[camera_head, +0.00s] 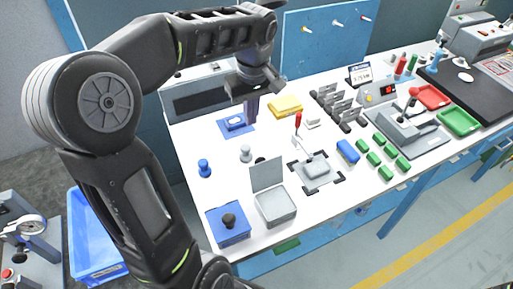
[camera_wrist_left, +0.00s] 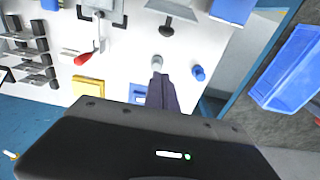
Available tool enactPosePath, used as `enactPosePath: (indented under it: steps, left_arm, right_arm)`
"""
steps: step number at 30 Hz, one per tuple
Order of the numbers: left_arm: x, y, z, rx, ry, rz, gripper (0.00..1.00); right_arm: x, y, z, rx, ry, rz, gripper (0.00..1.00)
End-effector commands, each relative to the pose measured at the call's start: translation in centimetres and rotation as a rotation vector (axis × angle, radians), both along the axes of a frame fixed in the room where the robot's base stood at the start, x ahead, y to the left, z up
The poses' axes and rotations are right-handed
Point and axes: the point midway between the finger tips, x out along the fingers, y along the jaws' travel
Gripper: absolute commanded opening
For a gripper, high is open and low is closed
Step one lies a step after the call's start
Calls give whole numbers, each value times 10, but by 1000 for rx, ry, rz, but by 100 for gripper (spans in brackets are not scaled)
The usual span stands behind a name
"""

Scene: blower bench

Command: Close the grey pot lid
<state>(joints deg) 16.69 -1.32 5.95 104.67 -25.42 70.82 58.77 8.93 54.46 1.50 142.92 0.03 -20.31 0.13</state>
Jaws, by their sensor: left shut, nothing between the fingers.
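The grey pot (camera_head: 275,210) is a square box near the front edge of the bench in the head view. Its grey lid (camera_head: 267,174) stands upright, hinged open at the back of the pot. Part of the grey pot (camera_wrist_left: 172,10) shows at the top edge of the wrist view. My left gripper (camera_head: 251,110) is shut and empty, pointing down over the back of the bench, well behind the lid and apart from it. Its closed fingers (camera_wrist_left: 160,92) show in the wrist view. My right gripper is not in view.
A blue box with a black knob (camera_head: 228,222) stands left of the pot. A grey peg (camera_head: 245,154) and a blue peg (camera_head: 204,168) stand behind it. A fixture with a red handle (camera_head: 316,172) is to the right. A yellow block (camera_head: 286,105) lies near the gripper.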

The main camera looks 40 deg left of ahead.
Motion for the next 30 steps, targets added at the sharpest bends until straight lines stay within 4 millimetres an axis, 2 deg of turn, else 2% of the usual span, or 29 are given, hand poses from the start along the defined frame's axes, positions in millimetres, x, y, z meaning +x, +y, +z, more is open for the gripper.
enactPosePath:
  steps: [9,14,20,30]
  left_arm:
    - [0,0,-1,0,0,-1,0]
    - [0,1,-9,0,1,-1,0]
    - [1,3,-36,-1,4,-2,0]
    - [3,9,-103,-2,5,-1,0]
  right_arm:
    - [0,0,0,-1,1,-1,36]
    - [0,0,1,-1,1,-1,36]
    - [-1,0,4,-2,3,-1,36]
    - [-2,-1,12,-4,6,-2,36]
